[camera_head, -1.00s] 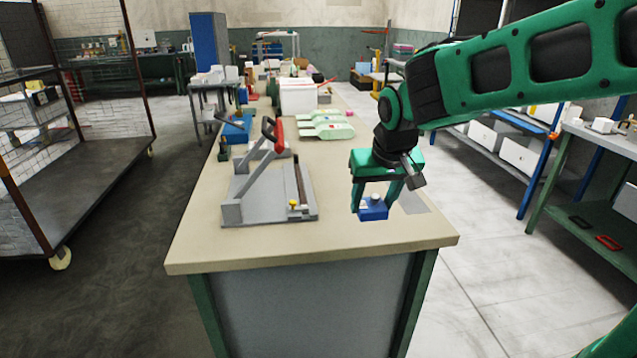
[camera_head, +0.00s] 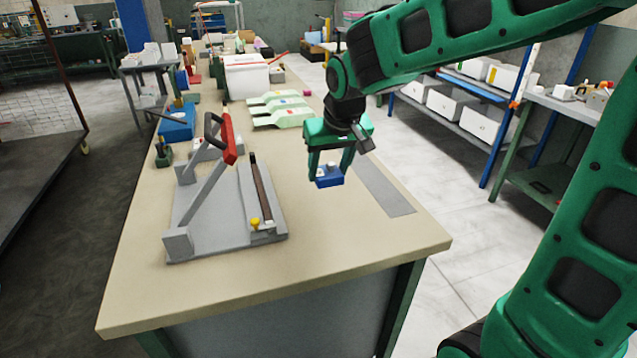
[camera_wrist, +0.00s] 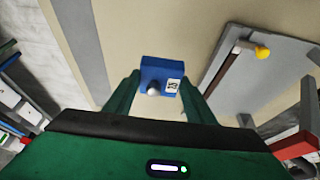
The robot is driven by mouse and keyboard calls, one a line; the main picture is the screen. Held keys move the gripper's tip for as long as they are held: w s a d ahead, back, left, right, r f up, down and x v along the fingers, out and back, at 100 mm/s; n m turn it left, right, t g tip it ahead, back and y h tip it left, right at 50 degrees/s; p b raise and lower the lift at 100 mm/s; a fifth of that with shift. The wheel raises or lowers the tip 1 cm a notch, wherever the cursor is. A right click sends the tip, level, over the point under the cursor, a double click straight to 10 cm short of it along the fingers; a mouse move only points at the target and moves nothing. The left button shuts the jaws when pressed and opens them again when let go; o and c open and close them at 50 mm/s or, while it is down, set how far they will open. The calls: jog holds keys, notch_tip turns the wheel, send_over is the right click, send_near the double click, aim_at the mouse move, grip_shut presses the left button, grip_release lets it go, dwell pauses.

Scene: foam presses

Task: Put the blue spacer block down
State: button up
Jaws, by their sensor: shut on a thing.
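The blue spacer block (camera_head: 329,181) is between the fingers of my gripper (camera_head: 331,168), over the bench top (camera_head: 300,255). In the wrist view the blue block (camera_wrist: 154,72) shows a white label and a round light knob, with my green gripper (camera_wrist: 158,92) shut on its sides. It looks held a little above the bench, though the exact gap is hard to tell. A flat grey strip (camera_head: 383,189) lies on the bench to the right of the block.
A grey press (camera_head: 205,225) with a red-gripped lever stands on the bench to the left. Light green pieces (camera_head: 280,110), a white box (camera_head: 247,77) and a blue box (camera_head: 176,122) are farther back. The bench front is bare.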

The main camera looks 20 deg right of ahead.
jog(key=w+d+f, duration=0.1)
jog(key=w, duration=0.1)
jog(key=w+d+f, duration=0.1)
jog(key=w+f, duration=0.1)
jog(key=w, duration=0.1)
jog(key=w+d+f, duration=0.2)
jog(key=shift+w+f, duration=0.2)
jog(key=shift+f, duration=1.9)
jog(key=o, duration=1.3)
jog(key=shift+f, duration=0.15)
jog(key=shift+c, duration=0.2)
